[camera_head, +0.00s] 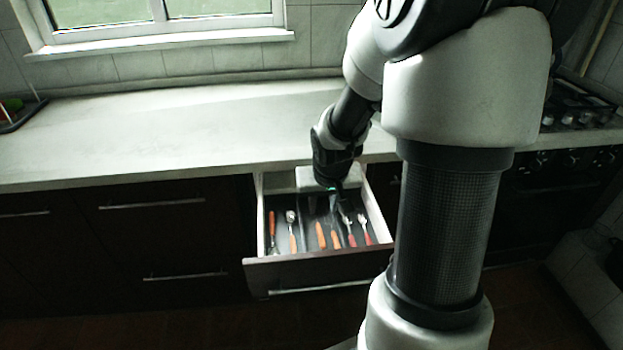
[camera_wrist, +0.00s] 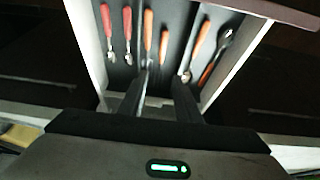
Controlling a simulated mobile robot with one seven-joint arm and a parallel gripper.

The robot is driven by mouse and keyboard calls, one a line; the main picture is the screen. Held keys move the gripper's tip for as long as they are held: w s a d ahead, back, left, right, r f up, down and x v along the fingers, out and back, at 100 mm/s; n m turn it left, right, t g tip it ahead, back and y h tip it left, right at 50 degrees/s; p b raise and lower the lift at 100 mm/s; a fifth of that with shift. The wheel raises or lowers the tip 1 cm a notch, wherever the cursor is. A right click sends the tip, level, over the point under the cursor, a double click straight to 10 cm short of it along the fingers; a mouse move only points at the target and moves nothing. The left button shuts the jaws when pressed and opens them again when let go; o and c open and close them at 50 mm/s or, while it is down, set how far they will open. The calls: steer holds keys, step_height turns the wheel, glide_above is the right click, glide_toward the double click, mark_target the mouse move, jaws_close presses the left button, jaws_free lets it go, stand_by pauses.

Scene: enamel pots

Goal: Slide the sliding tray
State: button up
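An open drawer (camera_head: 318,256) holds a dark cutlery insert (camera_head: 305,208), which may be the sliding tray; I cannot tell for sure. Several utensils with orange and red handles lie in it. The drawer's pale side wall (camera_wrist: 235,68) and dark insert floor (camera_wrist: 172,20) also show in the wrist view. My gripper (camera_head: 338,200) is over the back part of the drawer, pointing down. In the wrist view my gripper (camera_wrist: 162,88) has its two fingers apart with nothing seen between them. Whether the fingertips touch the insert or a utensil is unclear.
A pale block (camera_head: 312,178) shows at the drawer's back, partly hidden by my arm. The worktop (camera_head: 170,125) above is largely clear. A stove (camera_head: 575,108) stands at the right. Closed dark cabinets with bar handles (camera_head: 152,203) are at the left.

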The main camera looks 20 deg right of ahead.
steer(key=shift+w, duration=0.1)
steer(key=shift+c, duration=1.4)
steer(key=shift+g, duration=0.4)
steer(key=w+d+r+p, duration=0.1)
steer(key=w+d, duration=0.2)
steer(key=w, duration=0.1)
steer(key=w+d+p, duration=0.1)
steer(key=w+d, duration=0.2)
steer(key=w, duration=0.1)
steer(key=w+d+r+p, duration=0.1)
steer(key=w+d, duration=0.2)
steer(key=w, duration=0.1)
steer(key=shift+w+r, duration=0.15)
steer(key=shift+r, duration=0.15)
jaws_close()
steer(key=b+x, duration=0.1)
steer(key=x, duration=0.9)
steer(key=shift+w+b, duration=0.25)
steer(key=shift+b, duration=0.1)
steer(key=shift+s, duration=0.1)
